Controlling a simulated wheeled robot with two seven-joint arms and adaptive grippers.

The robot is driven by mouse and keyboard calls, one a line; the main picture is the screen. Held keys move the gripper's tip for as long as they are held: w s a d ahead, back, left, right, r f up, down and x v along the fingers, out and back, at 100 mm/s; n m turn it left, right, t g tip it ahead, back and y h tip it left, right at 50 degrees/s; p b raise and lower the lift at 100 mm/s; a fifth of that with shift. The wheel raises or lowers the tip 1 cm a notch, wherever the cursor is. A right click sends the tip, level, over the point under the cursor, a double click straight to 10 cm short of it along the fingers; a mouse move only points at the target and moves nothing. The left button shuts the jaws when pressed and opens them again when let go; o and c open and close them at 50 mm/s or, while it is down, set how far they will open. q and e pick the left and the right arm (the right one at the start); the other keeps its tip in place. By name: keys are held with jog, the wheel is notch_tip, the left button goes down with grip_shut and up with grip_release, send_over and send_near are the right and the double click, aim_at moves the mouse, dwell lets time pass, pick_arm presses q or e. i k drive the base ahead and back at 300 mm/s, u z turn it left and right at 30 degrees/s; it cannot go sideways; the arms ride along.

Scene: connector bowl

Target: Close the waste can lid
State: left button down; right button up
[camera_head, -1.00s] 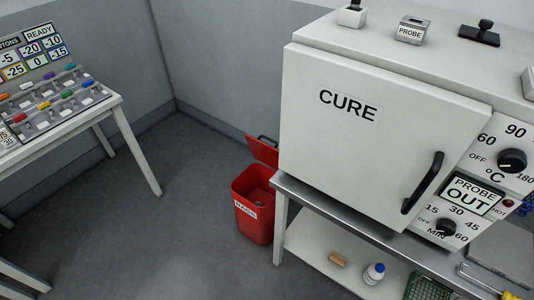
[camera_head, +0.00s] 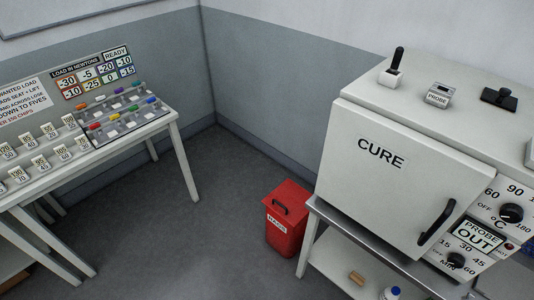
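The red waste can (camera_head: 283,239), with a white label reading RAGS, stands on the floor left of the oven's bench. Its red lid (camera_head: 291,194), with a black handle, lies down over the top of the can. The inside of the can is hidden. Neither of my grippers is in view.
A white CURE oven (camera_head: 385,178) sits on a metal-edged bench (camera_head: 345,226) at the right, close beside the can. A white table (camera_head: 150,128) with a load panel and colored levers stands at the left. Grey floor (camera_head: 185,240) between them is clear.

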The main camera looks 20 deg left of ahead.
aim_at(288, 201)
jog(key=u, duration=1.55)
jog(key=i, duration=2.8)
jog(key=z, duration=3.5)
jog(key=i, duration=0.5)
jog(key=z, duration=0.05)
